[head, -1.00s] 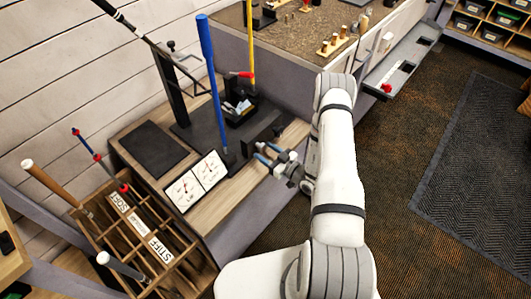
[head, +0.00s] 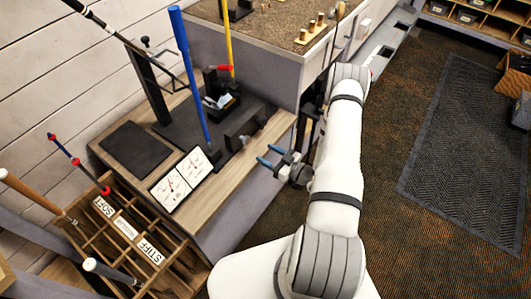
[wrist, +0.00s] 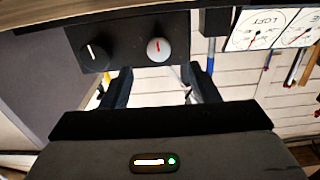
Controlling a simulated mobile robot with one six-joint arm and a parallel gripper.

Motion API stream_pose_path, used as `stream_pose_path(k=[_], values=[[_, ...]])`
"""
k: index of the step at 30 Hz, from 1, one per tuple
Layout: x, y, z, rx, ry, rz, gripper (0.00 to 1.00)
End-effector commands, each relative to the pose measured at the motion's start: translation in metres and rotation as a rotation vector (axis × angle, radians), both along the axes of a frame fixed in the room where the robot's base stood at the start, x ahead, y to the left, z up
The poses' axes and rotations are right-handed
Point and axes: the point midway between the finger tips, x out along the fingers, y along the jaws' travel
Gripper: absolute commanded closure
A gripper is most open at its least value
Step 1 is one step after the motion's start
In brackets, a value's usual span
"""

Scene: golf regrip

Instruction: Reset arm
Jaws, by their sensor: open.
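My white arm reaches forward from the bottom of the head view. My gripper (head: 268,156) has blue-tipped fingers, spread apart, with nothing between them. It is beside the front right edge of the wooden bench (head: 225,185), apart from it as far as I can tell. In the wrist view the dark fingers (wrist: 158,84) stand apart below a black control box (wrist: 128,48) with two knobs. The same black box (head: 243,132) sits on the bench in the head view, just beyond the fingertips.
A blue shaft (head: 190,75) and a yellow shaft (head: 229,50) stand at the bench. A wooden shaft rack (head: 150,262) stands at lower left. A workbench (head: 275,30) is behind. Open floor with a mat (head: 465,150) lies right.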

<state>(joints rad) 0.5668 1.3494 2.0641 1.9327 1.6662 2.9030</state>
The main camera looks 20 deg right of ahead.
Motion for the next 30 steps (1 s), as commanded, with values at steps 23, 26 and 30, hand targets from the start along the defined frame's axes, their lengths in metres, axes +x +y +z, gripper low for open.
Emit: stream_pose_path(k=[23,26,30], values=[[0.002,0.056,0.101,-0.438,-0.445,0.379,0.45],[-0.009,0.077,0.136,-0.607,-0.667,0.531,0.45],[-0.033,0.102,0.178,-0.820,-1.008,0.736,0.45]])
